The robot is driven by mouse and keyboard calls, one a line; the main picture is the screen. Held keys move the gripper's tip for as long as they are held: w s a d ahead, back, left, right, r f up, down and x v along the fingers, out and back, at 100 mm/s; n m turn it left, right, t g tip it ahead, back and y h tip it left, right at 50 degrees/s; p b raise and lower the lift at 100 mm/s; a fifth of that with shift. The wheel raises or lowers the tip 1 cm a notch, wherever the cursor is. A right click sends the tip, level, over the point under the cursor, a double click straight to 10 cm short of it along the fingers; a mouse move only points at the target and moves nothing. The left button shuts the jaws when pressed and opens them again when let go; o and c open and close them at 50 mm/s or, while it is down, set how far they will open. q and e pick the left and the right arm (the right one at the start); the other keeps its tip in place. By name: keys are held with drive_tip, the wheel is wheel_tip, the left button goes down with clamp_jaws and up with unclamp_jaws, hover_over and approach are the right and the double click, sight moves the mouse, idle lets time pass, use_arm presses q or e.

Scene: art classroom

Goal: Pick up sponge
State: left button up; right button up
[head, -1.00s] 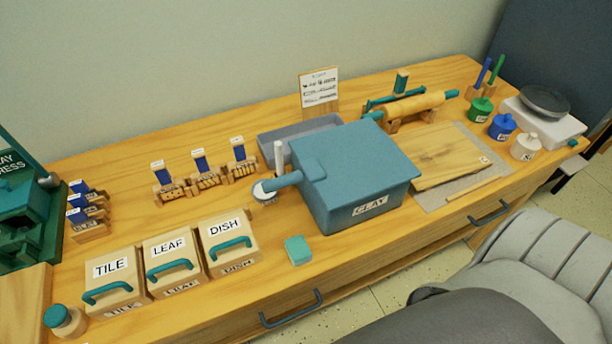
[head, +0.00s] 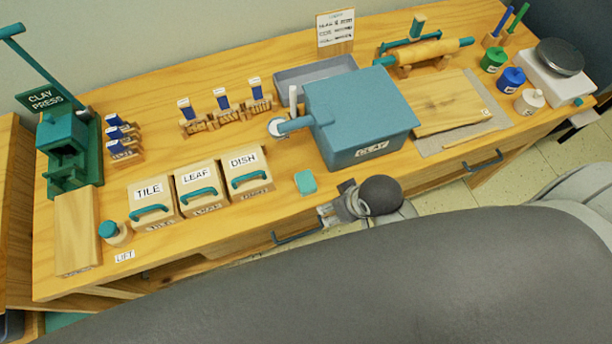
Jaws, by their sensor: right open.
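The sponge (head: 306,182) is a small teal block lying flat on the wooden table (head: 240,215) near its front edge, between the DISH box and the blue CLAY bin. My right gripper (head: 334,201) is at the table's front edge, just to the right of and nearer than the sponge. It is open and empty, apart from the sponge. My left gripper is not in view.
Boxes labelled TILE (head: 150,205), LEAF (head: 198,188) and DISH (head: 248,175) stand left of the sponge. The CLAY bin (head: 360,115) stands behind it to the right. A drawer handle (head: 297,233) sticks out below the table's front edge.

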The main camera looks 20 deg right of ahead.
drive_tip(key=w+a+r+n+g+y, duration=0.1)
drive_tip(key=w+a+r, duration=0.25)
drive_tip(key=a, duration=0.35)
drive_tip(key=w+a+r+y, duration=0.2)
drive_tip(key=w+a+r, duration=0.1)
drive_tip(key=a+r, duration=0.25)
drive_tip(key=m+g+h+p, duration=0.1)
drive_tip(key=m+g+h, duration=0.1)
drive_tip(key=m+h, duration=0.15)
approach(306, 181)
drive_tip(key=shift+w+a+n+h, duration=0.1)
drive_tip(key=shift+a+n+h, duration=0.25)
drive_tip(key=shift+a+n, duration=0.1)
wheel_tip(306, 181, down, 5)
drive_tip(key=shift+r+p, duration=0.2)
drive_tip(key=shift+p, duration=0.1)
wheel_tip(306, 181, down, 4)
drive_tip(key=shift+w+d+f+p, duration=0.15)
drive_tip(key=shift+f+p, duration=0.1)
drive_tip(key=shift+p, duration=0.35)
drive_tip(key=shift+f, duration=0.55)
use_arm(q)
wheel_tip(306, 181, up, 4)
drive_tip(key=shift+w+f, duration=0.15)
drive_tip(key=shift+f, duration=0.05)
use_arm(e)
drive_tip(key=c, duration=0.9)
